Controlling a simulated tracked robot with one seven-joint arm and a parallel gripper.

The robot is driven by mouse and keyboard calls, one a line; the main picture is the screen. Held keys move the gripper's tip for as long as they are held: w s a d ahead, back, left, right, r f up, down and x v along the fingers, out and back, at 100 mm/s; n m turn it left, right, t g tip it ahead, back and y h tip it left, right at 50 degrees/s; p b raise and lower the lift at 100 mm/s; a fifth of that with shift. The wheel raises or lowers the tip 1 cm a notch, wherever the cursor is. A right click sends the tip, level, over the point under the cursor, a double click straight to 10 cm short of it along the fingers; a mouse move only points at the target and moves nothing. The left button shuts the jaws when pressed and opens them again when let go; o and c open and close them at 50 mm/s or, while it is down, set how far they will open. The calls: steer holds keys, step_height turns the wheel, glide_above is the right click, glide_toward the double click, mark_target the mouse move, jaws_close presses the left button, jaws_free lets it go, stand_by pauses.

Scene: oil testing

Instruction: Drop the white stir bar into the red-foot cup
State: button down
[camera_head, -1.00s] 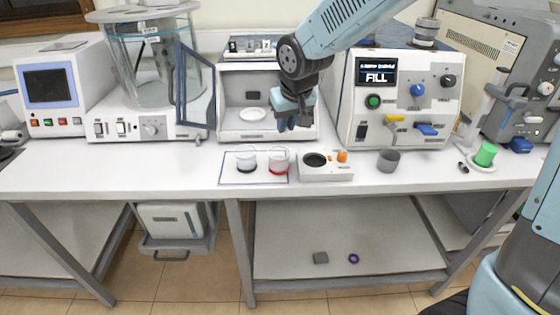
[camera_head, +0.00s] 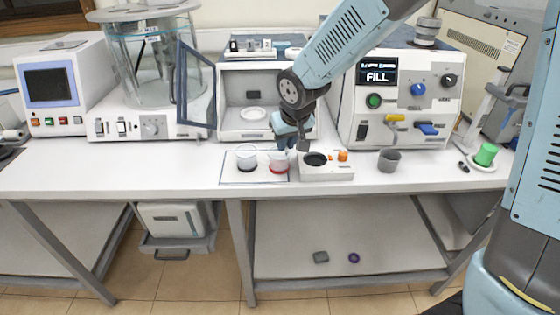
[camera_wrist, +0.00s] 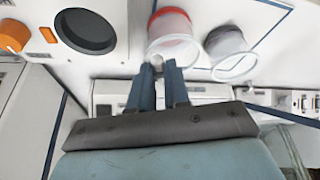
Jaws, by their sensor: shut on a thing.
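The red-foot cup (camera_head: 277,168) stands on the outlined mat on the bench. It is clear with a red base and also shows in the wrist view (camera_wrist: 171,24). My gripper (camera_head: 292,148) points down just above and slightly right of it. In the wrist view, my fingers (camera_wrist: 158,68) are nearly together beside the cup's rim. A small pale bit between the tips looks like the white stir bar (camera_wrist: 158,60); most of it is hidden by the fingers.
A similar dark-foot cup (camera_head: 246,164) stands left of the red one. A stirrer plate (camera_head: 340,174) with an orange knob is close on the right, then a grey cup (camera_head: 388,162). The open white chamber (camera_head: 235,124) stands behind.

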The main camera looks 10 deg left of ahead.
steer(key=c, duration=1)
jaws_free()
steer(key=v, duration=1.3)
steer(key=shift+s+r, duration=0.1)
steer(key=shift+r, duration=0.2)
steer(key=s+d+r+m+t+h, duration=0.1)
steer(key=s+d+r+m, duration=0.15)
steer(key=d, duration=0.65)
steer(key=s+d+r+m+h, duration=0.1)
steer(key=d+r, duration=0.2)
steer(key=d, duration=0.7)
steer(key=s+d+m, duration=0.1)
steer(key=s+d, duration=0.2)
steer(key=d, duration=0.1)
steer(key=s+d+m, duration=0.1)
steer(key=s+d, duration=0.2)
steer(key=d, duration=0.1)
steer(key=s+d+m, duration=0.1)
steer(key=s+d, duration=0.2)
steer(key=d, duration=0.1)
steer(key=shift+s+d+t+h, duration=0.3)
steer(key=shift+d+t, duration=0.1)
